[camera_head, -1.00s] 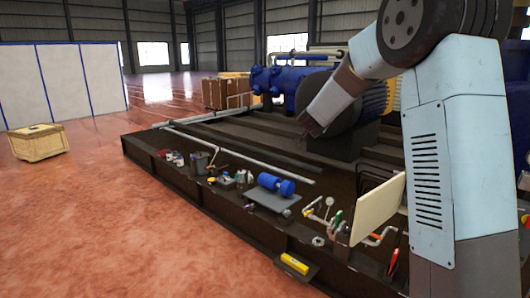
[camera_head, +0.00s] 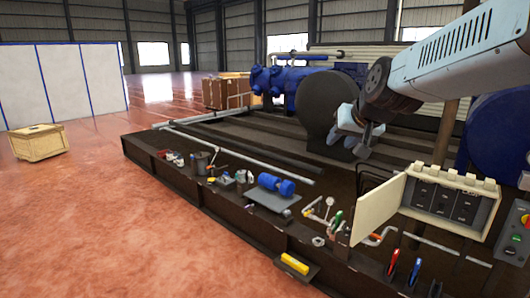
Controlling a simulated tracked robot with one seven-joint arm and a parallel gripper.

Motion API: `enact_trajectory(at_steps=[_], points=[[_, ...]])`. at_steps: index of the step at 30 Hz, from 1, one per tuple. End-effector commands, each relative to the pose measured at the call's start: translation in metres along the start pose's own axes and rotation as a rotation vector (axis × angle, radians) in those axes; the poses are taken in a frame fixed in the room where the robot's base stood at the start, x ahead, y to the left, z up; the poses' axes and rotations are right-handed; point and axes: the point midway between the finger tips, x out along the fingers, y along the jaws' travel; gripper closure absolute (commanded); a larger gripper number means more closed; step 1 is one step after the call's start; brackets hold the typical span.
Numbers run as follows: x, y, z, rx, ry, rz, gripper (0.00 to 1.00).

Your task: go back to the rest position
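My arm reaches in from the upper right. My gripper (camera_head: 352,144) hangs at its end, in front of the large dark round tank end and above the dark platform. Its fingers are small and dark in this view, and I cannot tell how far apart they are. I see no object held in it. It is clear of the tools on the platform edge.
The dark platform (camera_head: 225,217) carries a blue motor (camera_head: 276,184), pipe fittings (camera_head: 322,213) and several hand tools. An open electrical box (camera_head: 450,202) stands at right. A yellow item (camera_head: 295,263) sits on the front ledge. A wooden crate (camera_head: 38,143) stands left on open floor.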

Motion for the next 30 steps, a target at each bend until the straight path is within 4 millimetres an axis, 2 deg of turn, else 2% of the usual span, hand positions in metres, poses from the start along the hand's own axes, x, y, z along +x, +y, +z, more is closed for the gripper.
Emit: enact_trajectory(at_steps=[1,9,15,21,30], points=[[-0.014,0.004,0.016,-0.011,-0.024,0.01,0.62],[-0.07,0.03,0.107,-0.069,-0.194,0.091,0.62],[-0.097,0.048,0.156,-0.088,-0.284,0.151,0.62],[-0.105,0.054,0.173,-0.091,-0.317,0.175,0.62],[-0.105,0.054,0.173,-0.092,-0.317,0.174,0.62]])
